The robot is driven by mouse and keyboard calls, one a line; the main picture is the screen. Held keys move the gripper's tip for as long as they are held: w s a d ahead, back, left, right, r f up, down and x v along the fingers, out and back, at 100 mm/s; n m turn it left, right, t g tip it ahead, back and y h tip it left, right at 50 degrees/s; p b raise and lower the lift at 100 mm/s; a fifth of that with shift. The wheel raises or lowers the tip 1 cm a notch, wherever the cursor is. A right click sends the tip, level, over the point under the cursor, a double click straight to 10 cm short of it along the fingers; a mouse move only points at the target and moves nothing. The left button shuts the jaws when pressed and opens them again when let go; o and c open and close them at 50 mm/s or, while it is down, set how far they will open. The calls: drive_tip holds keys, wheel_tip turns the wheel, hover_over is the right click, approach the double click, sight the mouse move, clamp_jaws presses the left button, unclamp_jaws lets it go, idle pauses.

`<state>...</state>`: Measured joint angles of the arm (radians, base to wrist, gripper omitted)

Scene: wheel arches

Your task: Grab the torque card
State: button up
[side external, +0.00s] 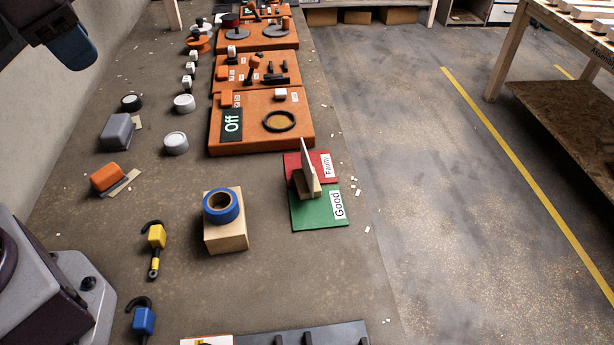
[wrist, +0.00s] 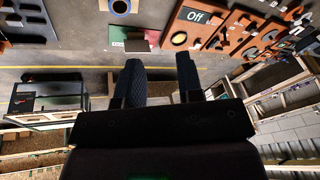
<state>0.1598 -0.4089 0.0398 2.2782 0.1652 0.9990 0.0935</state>
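A thin pale card (side external: 307,160), likely the torque card, stands nearly upright and edge-on to the side camera in a small wooden holder (side external: 309,187). Its face and any print on it cannot be read. The holder sits across a mat with a red part marked "Faulty" and a green part (side external: 310,216) marked "Good". In the wrist view the mat (wrist: 122,35) lies beyond the fingers, with a pale shape beside it that I cannot make out clearly. My gripper (wrist: 160,60) has its two dark fingers apart with nothing between them, away from the card.
A blue tape roll (side external: 221,205) rests on a wooden block (side external: 226,237) left of the mat. An orange panel (side external: 205,139) marked "Off" stands behind it. Yellow (side external: 156,237) and blue (side external: 143,320) hooked tools lie at left. The bench around the mat is mostly clear.

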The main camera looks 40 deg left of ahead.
drive_tip(key=w+d+f+m+g+y, duration=0.1)
drive_tip(key=w+d+f+m+y, duration=0.15)
drive_tip(key=w, duration=0.25)
drive_tip(key=w+d+f+m+g+y, duration=0.1)
drive_tip(key=w+d+f+m, duration=0.15)
drive_tip(key=w, duration=0.25)
drive_tip(key=m+t+y, duration=0.4)
drive_tip(key=m+y, duration=0.5)
drive_tip(key=m, duration=0.2)
hover_over(309, 186)
drive_tip(key=s+d, duration=0.2)
drive_tip(key=s, duration=0.3)
wheel_tip(309, 186, down, 16)
drive_tip(key=d+f+m+t, duration=0.2)
drive_tip(key=f, duration=0.1)
drive_tip(key=s+d+f+m+t, duration=0.1)
drive_tip(key=d+f+m+t, duration=0.1)
drive_tip(key=d+f, duration=0.1)
drive_tip(key=s+d+f+m+t, duration=0.1)
drive_tip(key=d+f+m+t, duration=0.1)
drive_tip(key=f, duration=0.1)
drive_tip(key=shift+s+d+f+m+y, duration=0.15)
drive_tip(key=shift+s+f+m+y, duration=0.1)
drive_tip(key=shift+m, duration=0.05)
drive_tip(key=shift+w+f, duration=0.1)
drive_tip(key=x, duration=1.2)
drive_tip(key=shift+w+a, duration=0.2)
drive_tip(key=shift+w, duration=0.05)
clamp_jaws()
